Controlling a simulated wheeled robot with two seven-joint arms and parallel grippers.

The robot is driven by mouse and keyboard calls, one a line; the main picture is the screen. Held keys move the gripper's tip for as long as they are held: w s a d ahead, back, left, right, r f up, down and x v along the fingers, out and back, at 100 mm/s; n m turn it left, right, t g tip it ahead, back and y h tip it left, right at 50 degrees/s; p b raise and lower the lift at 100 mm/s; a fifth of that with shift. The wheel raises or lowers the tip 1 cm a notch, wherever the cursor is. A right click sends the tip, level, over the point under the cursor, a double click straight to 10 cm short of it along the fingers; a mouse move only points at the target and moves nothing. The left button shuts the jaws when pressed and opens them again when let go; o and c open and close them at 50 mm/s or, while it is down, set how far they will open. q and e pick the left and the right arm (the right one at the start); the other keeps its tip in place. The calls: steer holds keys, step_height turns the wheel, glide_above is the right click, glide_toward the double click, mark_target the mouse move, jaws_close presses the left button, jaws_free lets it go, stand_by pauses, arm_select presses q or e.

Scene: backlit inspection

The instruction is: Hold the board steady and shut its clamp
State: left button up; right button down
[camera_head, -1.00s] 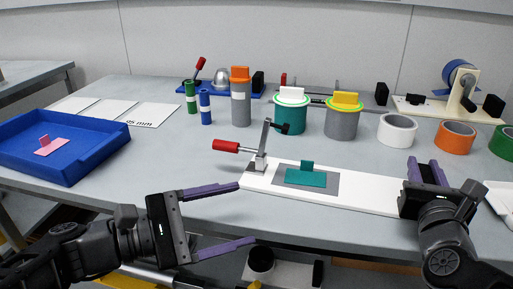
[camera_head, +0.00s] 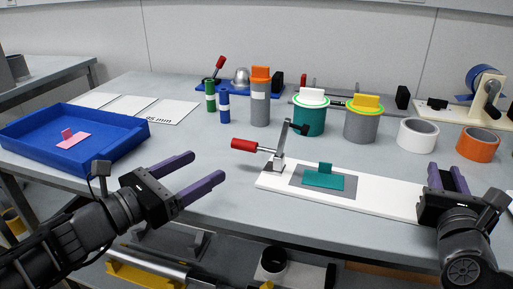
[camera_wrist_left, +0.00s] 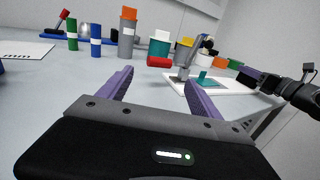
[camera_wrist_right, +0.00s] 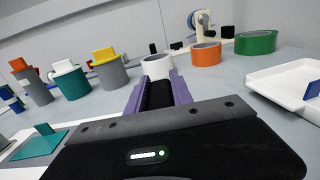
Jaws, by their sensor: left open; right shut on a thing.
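The white board (camera_head: 383,201) lies flat on the table, with a teal plate (camera_head: 322,181) on its grey pad. Its clamp (camera_head: 279,160) stands at the left end, arm raised and red handle (camera_head: 244,145) sticking out to the left; it is open. The clamp handle also shows in the left wrist view (camera_wrist_left: 160,62). My left gripper (camera_head: 206,165) is open and empty, left of the handle and apart from it. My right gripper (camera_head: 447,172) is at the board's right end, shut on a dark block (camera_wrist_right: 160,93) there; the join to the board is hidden.
A blue tray (camera_head: 120,145) with a pink piece is at the left. Canisters (camera_head: 309,118) and tape rolls (camera_head: 418,135) stand behind the board. A white tray (camera_wrist_right: 290,90) is right of my right gripper.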

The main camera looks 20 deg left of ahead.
mark_target(241, 147)
arm_select(q)
steer(key=x, duration=1)
steer(key=shift+w+d, duration=0.15)
steer(key=shift+w, duration=0.1)
steer(key=shift+c, duration=0.3)
jaws_close()
